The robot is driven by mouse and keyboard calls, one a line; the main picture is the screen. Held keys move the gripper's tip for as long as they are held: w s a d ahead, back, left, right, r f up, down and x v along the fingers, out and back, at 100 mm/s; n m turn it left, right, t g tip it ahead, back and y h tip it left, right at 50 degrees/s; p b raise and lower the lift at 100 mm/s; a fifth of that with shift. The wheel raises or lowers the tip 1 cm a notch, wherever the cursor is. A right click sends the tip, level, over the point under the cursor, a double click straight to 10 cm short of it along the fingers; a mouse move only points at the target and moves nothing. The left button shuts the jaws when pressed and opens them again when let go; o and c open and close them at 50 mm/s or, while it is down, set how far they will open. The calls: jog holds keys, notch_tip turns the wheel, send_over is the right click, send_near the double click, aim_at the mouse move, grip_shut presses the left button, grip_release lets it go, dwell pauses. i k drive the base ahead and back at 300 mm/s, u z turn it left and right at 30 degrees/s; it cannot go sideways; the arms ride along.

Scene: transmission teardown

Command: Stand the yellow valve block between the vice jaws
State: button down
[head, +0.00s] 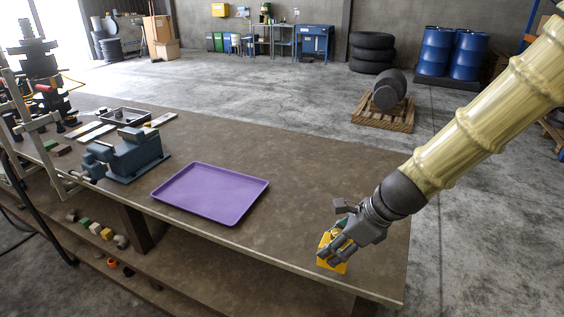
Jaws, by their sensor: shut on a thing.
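The yellow valve block (332,265) is at the near right end of the brown workbench. My gripper (337,250) is shut on it from above, and its fingers hide part of the block. I cannot tell whether the block touches the bench top. The blue-grey vice (140,155) stands at the left on the bench, well apart from my gripper. From this angle I cannot see clearly into the gap between its jaws.
A purple tray (210,193) lies empty between the vice and my gripper. A dark tray (124,116) and flat bars lie behind the vice. A metal frame (40,130) stands at the left. The bench top (310,175) right of the purple tray is clear.

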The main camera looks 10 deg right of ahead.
aim_at(122, 148)
jog(key=i, duration=1.1)
